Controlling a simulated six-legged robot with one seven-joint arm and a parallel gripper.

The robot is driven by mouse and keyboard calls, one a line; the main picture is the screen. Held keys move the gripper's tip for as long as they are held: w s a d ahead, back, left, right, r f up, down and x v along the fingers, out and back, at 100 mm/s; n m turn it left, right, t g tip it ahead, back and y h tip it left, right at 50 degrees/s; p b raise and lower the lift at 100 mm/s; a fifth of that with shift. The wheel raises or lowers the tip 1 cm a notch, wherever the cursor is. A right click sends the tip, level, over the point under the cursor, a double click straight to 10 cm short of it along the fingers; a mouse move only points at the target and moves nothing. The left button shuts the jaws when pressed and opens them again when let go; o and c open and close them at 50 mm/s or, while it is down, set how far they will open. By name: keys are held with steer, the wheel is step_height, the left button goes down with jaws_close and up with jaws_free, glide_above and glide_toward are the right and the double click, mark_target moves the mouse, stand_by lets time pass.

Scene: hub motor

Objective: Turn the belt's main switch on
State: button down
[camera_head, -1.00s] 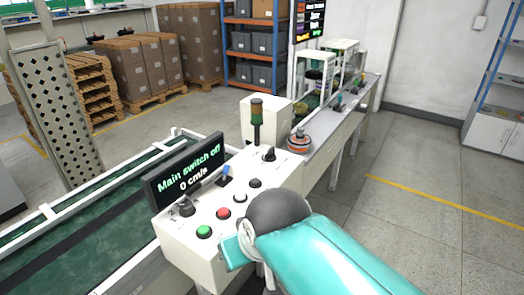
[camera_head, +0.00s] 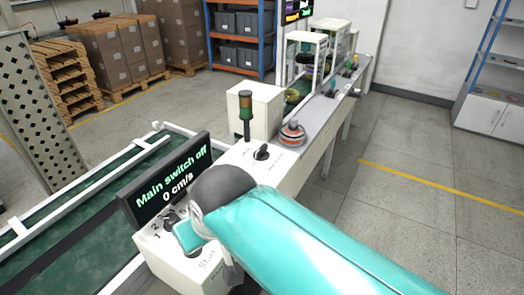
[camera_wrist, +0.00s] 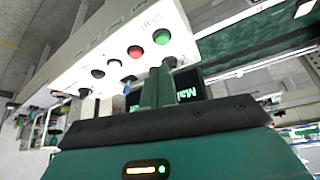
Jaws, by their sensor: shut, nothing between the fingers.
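The control panel (camera_head: 165,258) stands beside the belt (camera_head: 40,255). Its screen (camera_head: 168,182) reads "Main switch off" and "0 cm/s". A black rotary knob (camera_head: 168,222) with numbers beside it is partly hidden by my arm; a dark knob (camera_wrist: 169,62) also shows just past my fingertips in the wrist view. My gripper (camera_wrist: 158,73) is shut and empty, close to that knob; contact cannot be told.
Another black knob (camera_head: 262,152) sits farther back, near a signal lamp (camera_head: 246,108) and a striped round part (camera_head: 292,134). A white box (camera_head: 262,108) stands behind. My arm covers most of the buttons in the head view. Floor at right is clear.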

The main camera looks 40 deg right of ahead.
steer(key=w+d+f+m+y, duration=0.1)
steer(key=w+d+m+y, duration=0.2)
steer(key=w+d+m, duration=0.8)
steer(key=w+d+f+m+t, duration=0.1)
steer(key=d+f, duration=0.2)
steer(key=d, duration=1.1)
steer(key=w+d+f+m+t, duration=0.1)
steer(key=d+f+m+t, duration=0.1)
steer(key=d, duration=1.3)
steer(key=shift+d+f, duration=0.3)
steer(key=shift+f, duration=0.3)
